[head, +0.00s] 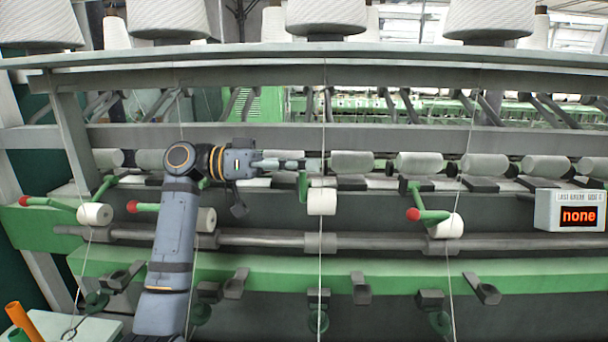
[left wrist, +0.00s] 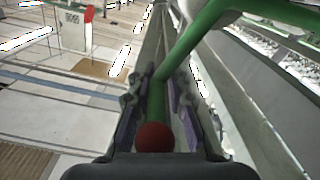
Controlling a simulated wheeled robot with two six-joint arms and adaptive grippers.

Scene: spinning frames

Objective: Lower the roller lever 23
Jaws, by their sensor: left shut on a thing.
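My left gripper (head: 312,164) reaches in from the left and is shut on a green roller lever (head: 303,188). In the left wrist view, the lever's green rod (left wrist: 157,100) runs between the two fingers, with its red ball knob (left wrist: 154,137) close to the palm. In the head view the knob is hidden by the gripper. A white roller (head: 322,202) hangs at this lever, just below the gripper. No lever number can be read. My right gripper is not in view.
Other red-knobbed levers stand at left (head: 75,205), behind my left arm (head: 145,207) and at right (head: 430,214). A grey bar (head: 380,242) runs below them. Thin threads hang down in front. A display (head: 570,211) at right reads "none".

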